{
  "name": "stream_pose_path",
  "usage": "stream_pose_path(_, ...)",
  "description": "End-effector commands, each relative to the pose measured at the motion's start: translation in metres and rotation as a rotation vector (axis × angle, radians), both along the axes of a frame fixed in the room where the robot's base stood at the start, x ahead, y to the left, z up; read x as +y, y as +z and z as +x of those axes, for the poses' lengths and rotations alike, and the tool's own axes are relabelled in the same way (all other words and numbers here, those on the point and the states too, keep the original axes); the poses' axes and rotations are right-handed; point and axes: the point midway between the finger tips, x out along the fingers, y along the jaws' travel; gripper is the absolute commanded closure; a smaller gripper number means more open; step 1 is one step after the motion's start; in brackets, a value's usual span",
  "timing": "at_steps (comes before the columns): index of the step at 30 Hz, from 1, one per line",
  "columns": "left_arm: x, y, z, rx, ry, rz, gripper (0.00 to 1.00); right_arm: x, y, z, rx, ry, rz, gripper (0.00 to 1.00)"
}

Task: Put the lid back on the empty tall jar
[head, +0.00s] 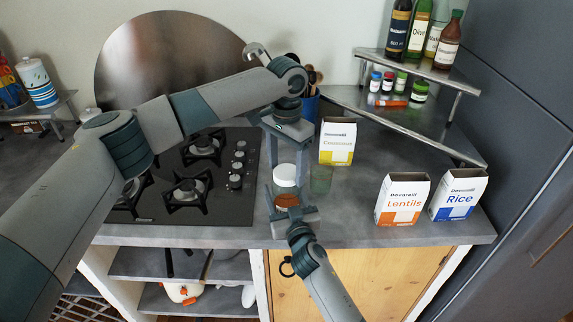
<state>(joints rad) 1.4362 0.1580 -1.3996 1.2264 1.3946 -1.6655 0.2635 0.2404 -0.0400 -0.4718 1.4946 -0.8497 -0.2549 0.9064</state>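A white lid (285,174) shows above a small jar with reddish contents (287,200) near the counter's front edge. Whether the lid sits on that jar or just over it is unclear. Contact at either gripper is too small to tell.
A gas hob (225,207) lies left of the jars. A yellow-white box (338,141) stands behind; lentils (402,199) and rice (458,195) boxes stand at right. A stepped metal shelf (440,141) holds spice jars and bottles. Counter between the clear jar and lentils box is free.

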Motion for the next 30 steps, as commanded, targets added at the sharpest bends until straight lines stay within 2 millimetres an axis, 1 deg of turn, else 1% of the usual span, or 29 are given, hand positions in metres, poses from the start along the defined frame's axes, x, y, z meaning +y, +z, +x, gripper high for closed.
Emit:
stream_pose_path(1,0.0,0.0001,0.0,0.0,0.0,0.0,0.47,-0.0002,-0.0008,-0.0002,0.001,0.0,-0.001,1.0)
stream_pose_path(4,-0.0001,0.0002,0.0001,0.0,0.0,0.0,0.71,-0.0002,-0.0008,-0.0002,0.001,0.0,-0.001,1.0)
stream_pose_path(5,-0.0001,0.0002,0.0001,0.0,0.0,0.0,0.73,-0.0002,-0.0008,-0.0002,0.001,0.0,-0.001,1.0)
stream_pose_path(15,-0.0002,0.0005,0.0001,-0.001,-0.006,-0.001,0.74,-0.0002,-0.0008,-0.0002,0.001,0.0,-0.001,1.0)
stream_pose_path(16,-0.0002,0.0006,0.0001,-0.001,-0.006,-0.001,0.4,-0.0002,-0.0008,-0.0002,0.001,0.0,-0.001,1.0)
stream_pose_path(18,-0.0002,0.0006,0.0001,-0.001,-0.006,-0.001,0.25,-0.0002,-0.0008,-0.0002,0.001,0.0,-0.001,1.0)
stream_pose_path(26,-0.0002,0.0005,0.0001,-0.001,-0.006,-0.001,0.25,-0.0002,-0.0008,-0.0002,0.001,0.0,-0.001,1.0)
stream_pose_path(30,-0.0004,0.0035,0.0001,-0.001,-0.006,-0.001,0.25,-0.0002,-0.0008,-0.0002,0.001,0.0,-0.001,1.0)
